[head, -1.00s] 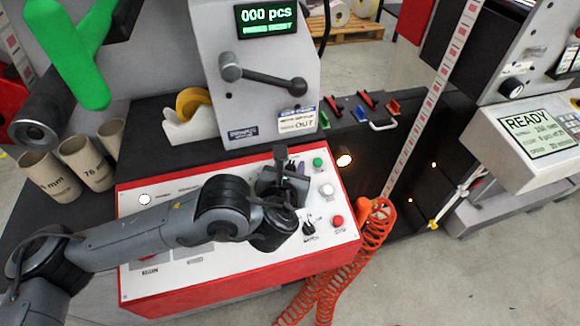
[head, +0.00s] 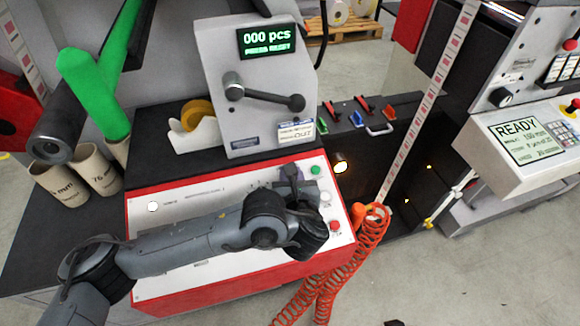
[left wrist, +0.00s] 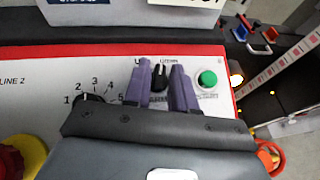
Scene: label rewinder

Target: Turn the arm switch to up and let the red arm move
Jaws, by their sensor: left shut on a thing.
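My left gripper (left wrist: 161,92) is over the red-edged control panel, its two purple fingers on either side of a small black switch knob (left wrist: 159,76). It is shut on this knob; small labels above and below it are too blurred to read. In the head view my left gripper (head: 297,182) is at the panel's right part, and my arm hides the switch. A red part (head: 20,95) shows at the left edge of the head view; I cannot tell if it is the red arm. My right gripper is not in view.
A green button (left wrist: 207,79) is close right of the fingers. A numbered dial (left wrist: 88,105) and a red-and-yellow button (left wrist: 22,158) are to the left. A lever (head: 265,95) stands out above the panel. An orange coiled hose (head: 345,262) hangs at the right.

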